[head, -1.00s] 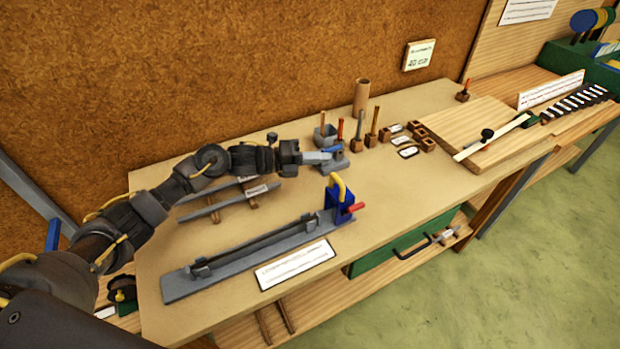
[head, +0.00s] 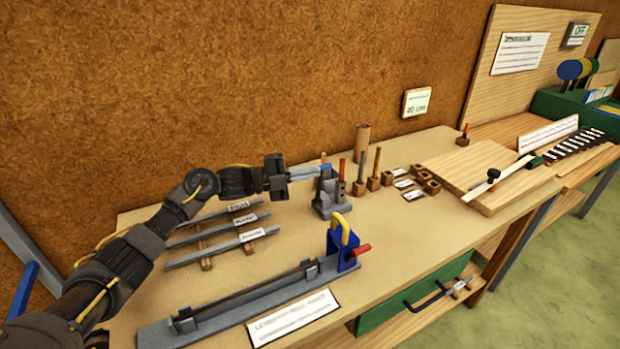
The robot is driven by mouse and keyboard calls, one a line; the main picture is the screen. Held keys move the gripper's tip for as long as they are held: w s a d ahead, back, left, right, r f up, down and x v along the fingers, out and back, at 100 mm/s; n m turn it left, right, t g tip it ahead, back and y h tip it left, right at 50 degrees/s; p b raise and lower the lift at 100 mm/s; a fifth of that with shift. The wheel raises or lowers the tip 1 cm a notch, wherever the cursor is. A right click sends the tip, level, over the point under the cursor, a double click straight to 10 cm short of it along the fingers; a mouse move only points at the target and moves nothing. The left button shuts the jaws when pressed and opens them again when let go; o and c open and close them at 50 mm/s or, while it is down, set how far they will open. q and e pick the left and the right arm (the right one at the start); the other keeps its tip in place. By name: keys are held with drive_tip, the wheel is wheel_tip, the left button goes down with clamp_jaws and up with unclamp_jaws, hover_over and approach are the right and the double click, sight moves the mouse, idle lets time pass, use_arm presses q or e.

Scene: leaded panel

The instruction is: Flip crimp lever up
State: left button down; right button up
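A small grey crimping fixture (head: 330,206) stands on the bench near the back, left of the wooden tool blocks. My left gripper (head: 318,172) reaches in from the left, level with the top of the fixture. The gripper and fingers hide part of the lever. My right gripper is not in view.
A long grey channel fixture (head: 235,303) with a blue end block, yellow loop and red handle lies in front. Several grey strips on a rack (head: 228,232) lie under my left arm. Wooden blocks with upright tools (head: 373,182) stand just right. The bench front right is clear.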

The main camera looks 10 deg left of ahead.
use_arm(q)
drive_tip(key=shift+w+a, duration=0.1)
drive_tip(key=shift+a, duration=0.15)
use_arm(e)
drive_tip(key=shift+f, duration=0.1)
